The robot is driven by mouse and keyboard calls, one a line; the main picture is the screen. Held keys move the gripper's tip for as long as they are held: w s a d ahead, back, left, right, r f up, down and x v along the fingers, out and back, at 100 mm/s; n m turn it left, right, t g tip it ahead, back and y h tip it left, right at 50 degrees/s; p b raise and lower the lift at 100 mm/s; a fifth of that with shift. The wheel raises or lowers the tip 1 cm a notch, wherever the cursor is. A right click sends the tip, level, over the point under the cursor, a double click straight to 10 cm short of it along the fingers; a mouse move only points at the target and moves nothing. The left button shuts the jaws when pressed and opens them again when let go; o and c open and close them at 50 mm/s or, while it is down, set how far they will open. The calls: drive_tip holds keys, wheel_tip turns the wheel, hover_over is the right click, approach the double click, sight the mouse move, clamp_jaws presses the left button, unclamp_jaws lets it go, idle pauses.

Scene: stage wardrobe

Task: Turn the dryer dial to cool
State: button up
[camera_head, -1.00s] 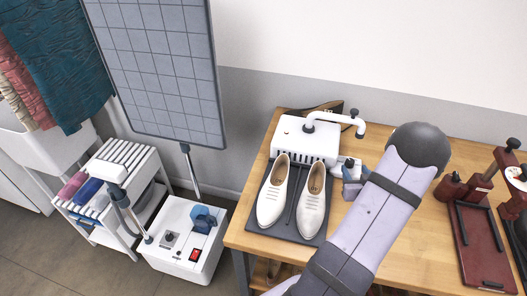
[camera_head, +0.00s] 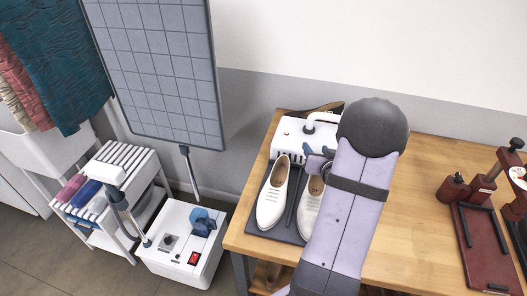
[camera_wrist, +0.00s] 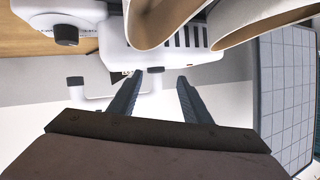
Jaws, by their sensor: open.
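The white dryer (camera_head: 291,136) stands at the back of the wooden table, with a bent white pipe on top and a slotted front. A black round knob, which looks like the dial (camera_wrist: 66,35), sits on a white side box at upper left in the wrist view. I cannot read its setting. In the head view my arm hides it. My gripper (camera_wrist: 160,78) is open and empty, with the dryer body beyond its fingertips; the dial lies to their left, apart from them. In the head view my gripper (camera_head: 317,163) is at the dryer's front, above the right shoe.
Two cream shoes, left (camera_head: 272,194) and right (camera_head: 309,208), stand on a dark mat before the dryer. A red press (camera_head: 484,245) is at the table's right. A steamer base (camera_head: 177,262) and slatted cart (camera_head: 95,213) stand left on the floor. The table's middle right is clear.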

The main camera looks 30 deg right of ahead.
drive_tip(key=w+a+m+y+b, duration=0.1)
drive_tip(key=w+a, duration=0.3)
drive_tip(key=a, duration=0.3)
drive_tip(key=w+a+m+y+b, duration=0.1)
drive_tip(key=w+a, duration=0.3)
drive_tip(key=a, duration=0.4)
drive_tip(key=shift+r+y, duration=0.2)
drive_tip(key=shift+y, duration=0.3)
